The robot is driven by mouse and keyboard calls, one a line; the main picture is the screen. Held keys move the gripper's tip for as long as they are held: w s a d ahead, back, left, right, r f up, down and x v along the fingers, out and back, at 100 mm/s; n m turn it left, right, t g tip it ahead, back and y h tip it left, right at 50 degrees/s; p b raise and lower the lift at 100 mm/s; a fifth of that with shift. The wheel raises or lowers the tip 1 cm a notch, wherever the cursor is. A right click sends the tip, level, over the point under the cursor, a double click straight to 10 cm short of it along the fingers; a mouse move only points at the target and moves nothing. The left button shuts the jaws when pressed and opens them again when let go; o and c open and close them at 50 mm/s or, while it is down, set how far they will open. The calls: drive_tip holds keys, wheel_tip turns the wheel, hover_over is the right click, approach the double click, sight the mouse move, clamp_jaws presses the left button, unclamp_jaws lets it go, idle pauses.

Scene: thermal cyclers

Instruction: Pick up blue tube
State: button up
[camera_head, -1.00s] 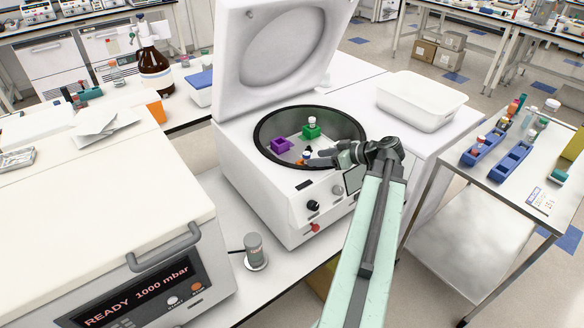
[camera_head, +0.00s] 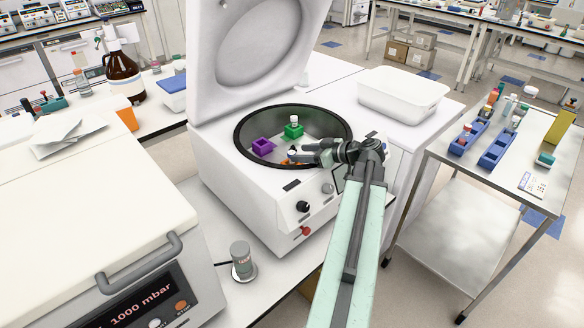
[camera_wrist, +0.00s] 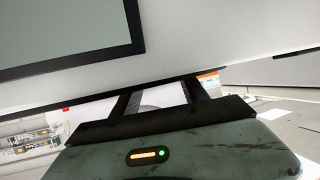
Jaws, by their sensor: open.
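I cannot pick out a clearly blue tube in the head view. A white-capped tube (camera_head: 294,119) stands in a green holder (camera_head: 293,132) inside the open centrifuge bowl (camera_head: 240,130). Another small white cap (camera_head: 292,153) shows beside my fingertips, above an orange holder (camera_head: 287,162) that is mostly hidden. The colour of that tube's body is hidden. My gripper (camera_head: 303,157) reaches over the bowl's front rim, close to this cap. In the wrist view my gripper (camera_wrist: 163,96) has its two fingers apart, with no tube visible between them.
The raised lid (camera_head: 255,45) stands behind the bowl. A purple holder (camera_head: 262,147) sits at the bowl's left. A white tray (camera_head: 403,95) lies to the right. A metal cart (camera_head: 505,170) carries blue racks (camera_head: 498,150). A dark-framed panel (camera_wrist: 65,35) is close in the wrist view.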

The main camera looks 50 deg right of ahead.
sight(293, 153)
drive_tip(key=x, duration=0.3)
drive_tip(key=shift+w+f+b, duration=0.1)
drive_tip(key=shift+b, duration=0.25)
clamp_jaws()
wheel_tip(293, 153, up, 11)
drive_tip(key=p, duration=1)
drive_tip(key=shift+f, duration=0.2)
